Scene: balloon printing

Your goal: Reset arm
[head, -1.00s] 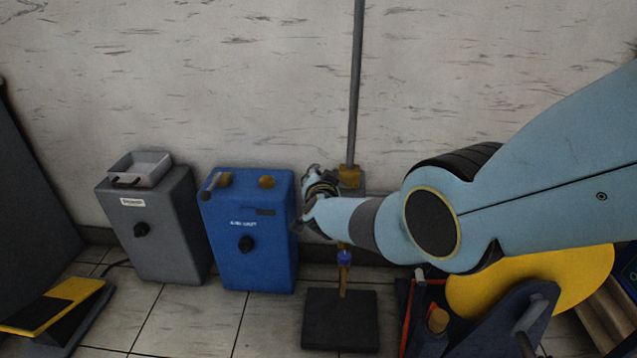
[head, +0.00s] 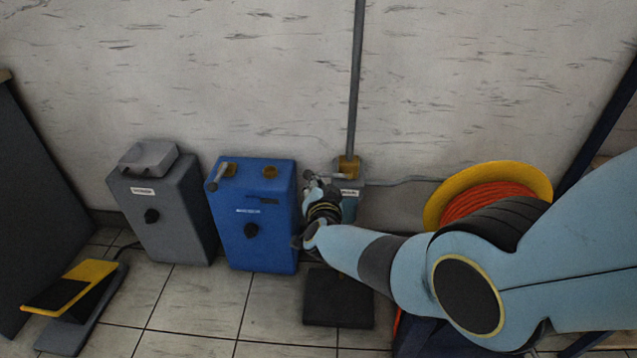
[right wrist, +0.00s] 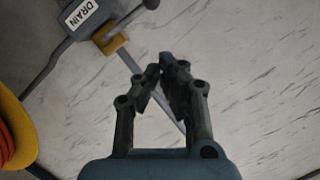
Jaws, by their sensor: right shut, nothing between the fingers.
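My right arm comes in from the lower right of the head view. Its gripper (head: 312,180) is up by the wall, just right of the blue box (head: 252,225), small and partly hidden by its own wrist. In the right wrist view the two dark fingers of the right gripper (right wrist: 157,75) lean together at the tips with nothing between them. Pale wall shows behind them. My left gripper is not in view.
A grey box (head: 180,215) stands left of the blue box. A yellow-and-black pedal (head: 75,290) is at lower left. A vertical pipe (head: 354,85) runs up the wall. A black plate (head: 338,310) and an orange cable reel (head: 432,210) lie near my arm.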

